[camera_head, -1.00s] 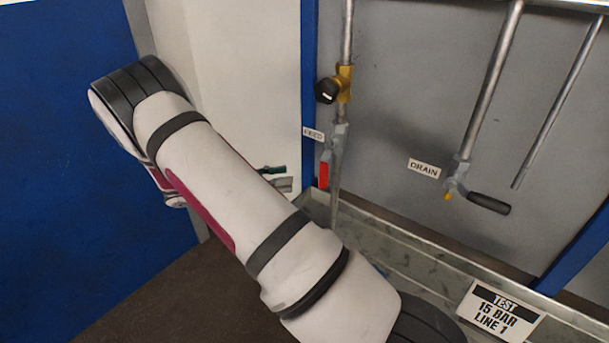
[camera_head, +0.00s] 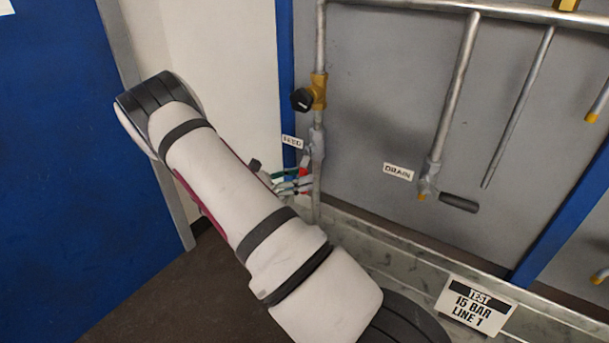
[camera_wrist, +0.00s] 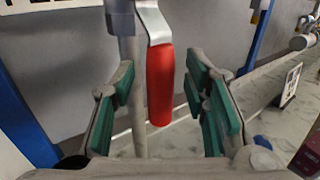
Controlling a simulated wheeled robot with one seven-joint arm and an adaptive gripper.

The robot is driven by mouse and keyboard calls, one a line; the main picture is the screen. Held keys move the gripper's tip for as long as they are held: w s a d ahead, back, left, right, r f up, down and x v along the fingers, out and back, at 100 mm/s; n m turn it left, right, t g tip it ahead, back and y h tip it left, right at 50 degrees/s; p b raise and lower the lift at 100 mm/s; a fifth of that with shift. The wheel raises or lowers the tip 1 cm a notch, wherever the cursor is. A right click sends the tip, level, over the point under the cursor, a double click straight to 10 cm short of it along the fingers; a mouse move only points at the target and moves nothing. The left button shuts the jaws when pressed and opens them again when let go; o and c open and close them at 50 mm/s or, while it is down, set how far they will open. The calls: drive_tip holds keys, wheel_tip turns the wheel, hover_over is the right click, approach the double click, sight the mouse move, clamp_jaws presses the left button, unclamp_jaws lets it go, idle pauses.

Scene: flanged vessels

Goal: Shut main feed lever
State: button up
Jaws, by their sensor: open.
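The feed lever has a red handle (camera_head: 304,173) that hangs straight down beside the vertical feed pipe (camera_head: 317,190), under the "FEED" label (camera_head: 292,141). In the wrist view the red handle (camera_wrist: 160,88) hangs from a bent metal strip, with the pipe just to its left. My gripper (camera_head: 294,184) is at the lever, partly hidden behind my arm in the head view. In the wrist view my gripper (camera_wrist: 162,98) is open, its green-padded fingers on either side of the handle and the pipe. There is a visible gap between the handle and both pads.
A black-knobbed brass valve (camera_head: 310,97) sits above the lever on the same pipe. The drain valve with a black handle (camera_head: 459,203) is to the right.

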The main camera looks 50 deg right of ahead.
drive_tip(key=shift+s+d, duration=0.3)
drive_tip(key=shift+d, duration=0.3)
clamp_jaws()
